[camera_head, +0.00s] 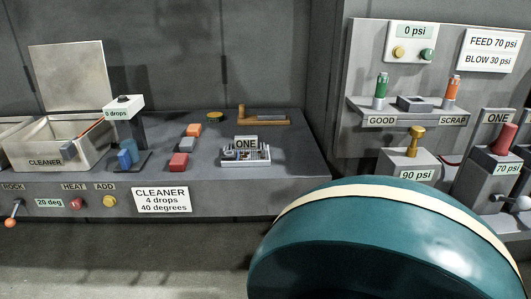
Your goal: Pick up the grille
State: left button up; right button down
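No part is labelled as a grille. A small pale slotted frame (232,159) lies on the grey bench behind and around a sign reading ONE (246,143); it is the most grille-like thing, but it is too small to be sure. A dark flat piece with fine texture (270,118) lies on a wooden L-shaped board (246,123) behind it, and I cannot tell what it is. Neither of my grippers is in view.
Coloured blocks (180,162) lie left of the ONE sign. An open cleaner bin (60,160) stands at the left. A panel with bottles (381,88) and gauges is at the right. A large teal rounded shape (390,245) fills the lower right.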

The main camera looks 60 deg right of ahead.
aim_at(247, 152)
jog(key=z, duration=1.9)
